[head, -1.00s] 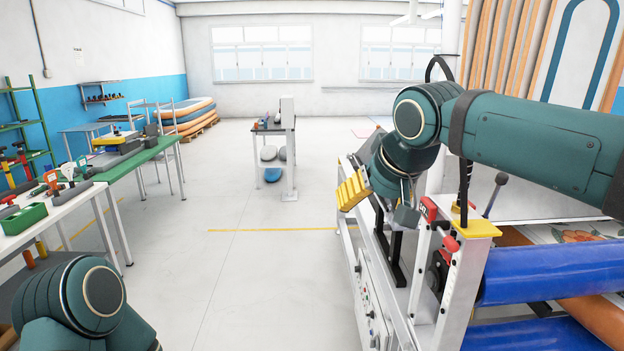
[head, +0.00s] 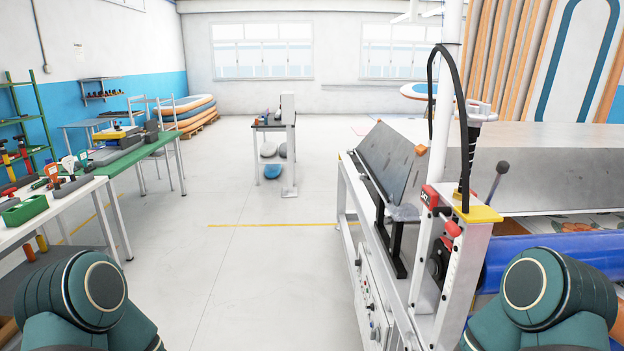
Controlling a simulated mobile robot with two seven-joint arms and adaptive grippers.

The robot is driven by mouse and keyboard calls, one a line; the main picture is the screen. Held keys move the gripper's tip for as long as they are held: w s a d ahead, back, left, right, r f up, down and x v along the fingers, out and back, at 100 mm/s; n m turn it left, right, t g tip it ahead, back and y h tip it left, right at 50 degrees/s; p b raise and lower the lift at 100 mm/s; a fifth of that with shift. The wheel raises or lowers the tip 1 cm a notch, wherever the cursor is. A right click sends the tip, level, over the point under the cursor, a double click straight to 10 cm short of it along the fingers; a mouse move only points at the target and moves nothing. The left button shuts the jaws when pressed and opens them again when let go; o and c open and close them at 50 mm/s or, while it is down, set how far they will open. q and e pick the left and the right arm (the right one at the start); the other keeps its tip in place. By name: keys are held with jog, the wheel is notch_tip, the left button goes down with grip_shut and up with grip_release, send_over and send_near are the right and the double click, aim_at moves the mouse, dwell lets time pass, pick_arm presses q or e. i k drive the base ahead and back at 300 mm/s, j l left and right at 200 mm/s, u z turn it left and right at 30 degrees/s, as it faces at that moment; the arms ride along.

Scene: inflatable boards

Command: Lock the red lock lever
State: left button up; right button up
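The red lock lever shows as a small red handle (head: 453,228) at the upper end of the white machine frame on the right, just below a yellow plate. A red bracket-like part (head: 429,197) with dark marks sits just above and left of it; I cannot tell whether they are one piece. Whether the lever is locked is too small to tell. Nothing touches the lever. Neither gripper is in the head view. Only rounded dark green links of my arms show at the lower left and lower right, with the right one below the lever.
The machine has a tilted grey plate (head: 392,165), a yellow top plate (head: 478,214), a dark knobbed stick (head: 497,182) and a blue roll (head: 570,258). A black cable (head: 433,85) loops above. A white table (head: 62,205) with tools stands left. The middle floor is clear.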

aim_at(452, 229)
jog(key=i+j+z, duration=0.2)
jog(key=j+z, duration=0.15)
jog(key=z, duration=0.15)
jog(key=i+j+z, duration=0.15)
jog(key=j+z, duration=0.8)
jog(key=i+l, duration=0.05)
jog(key=l, duration=0.05)
